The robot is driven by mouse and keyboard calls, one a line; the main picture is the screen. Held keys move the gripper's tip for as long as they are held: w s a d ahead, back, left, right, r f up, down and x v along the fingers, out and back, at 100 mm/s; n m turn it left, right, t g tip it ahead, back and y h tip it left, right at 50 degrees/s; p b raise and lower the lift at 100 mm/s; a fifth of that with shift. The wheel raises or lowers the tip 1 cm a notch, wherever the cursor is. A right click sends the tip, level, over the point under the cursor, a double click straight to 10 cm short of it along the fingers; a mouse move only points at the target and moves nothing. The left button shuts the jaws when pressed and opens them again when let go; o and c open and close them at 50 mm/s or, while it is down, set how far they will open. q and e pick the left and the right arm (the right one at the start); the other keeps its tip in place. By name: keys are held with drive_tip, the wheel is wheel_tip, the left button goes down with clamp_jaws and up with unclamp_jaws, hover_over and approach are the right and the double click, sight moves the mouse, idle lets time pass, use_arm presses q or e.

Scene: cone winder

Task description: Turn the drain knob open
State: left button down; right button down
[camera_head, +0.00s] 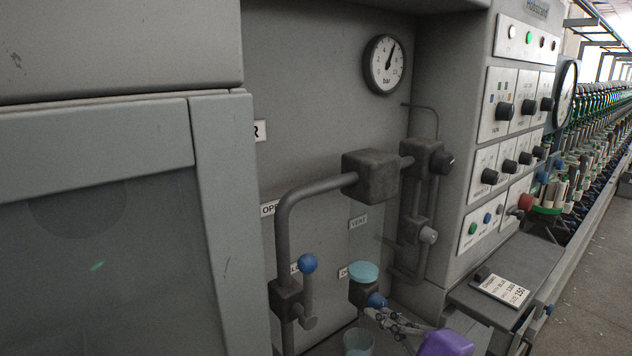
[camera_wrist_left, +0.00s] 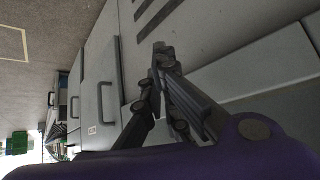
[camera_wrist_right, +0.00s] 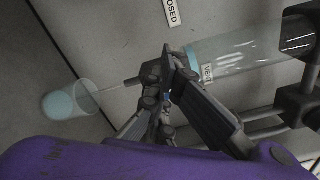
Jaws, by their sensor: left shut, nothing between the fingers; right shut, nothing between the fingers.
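The drain knob (camera_head: 376,300) is small and blue, low on the filter bowl (camera_head: 362,296) with its teal top. My right gripper (camera_head: 371,312) is shut and empty, its tips right at the knob; I cannot tell whether they touch it. In the right wrist view the closed fingertips (camera_wrist_right: 166,62) lie over the bowl's lower end (camera_wrist_right: 191,60), with the knob mostly hidden behind the fingers. My left gripper (camera_wrist_left: 158,58) is shut and empty in front of grey cabinet panels, out of the head view.
A clear cup (camera_wrist_right: 72,100) stands below the bowl's outlet. A blue ball-ended lever (camera_head: 307,263) and grey pipes (camera_head: 283,225) are left of the bowl. A shelf with a card (camera_head: 502,288) is at right. Labels and a pressure gauge (camera_head: 384,65) are on the back panel.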

use_arm(q)
drive_tip(key=shift+w+d+r+p, duration=0.25)
drive_tip(key=shift+d+r+p, duration=0.05)
drive_tip(key=shift+r+p, duration=0.15)
use_arm(e)
drive_tip(key=shift+w+d+r, duration=0.15)
drive_tip(key=shift+w+r, duration=0.3)
drive_tip(key=shift+r, duration=0.1)
drive_tip(key=shift+w, duration=0.1)
use_arm(q)
drive_tip(key=shift+s+a+f, duration=0.1)
drive_tip(key=shift+s+f, duration=0.05)
use_arm(e)
drive_tip(key=shift+w+d+r, duration=0.1)
drive_tip(key=shift+d+r, duration=0.1)
drive_tip(key=shift+d, duration=0.05)
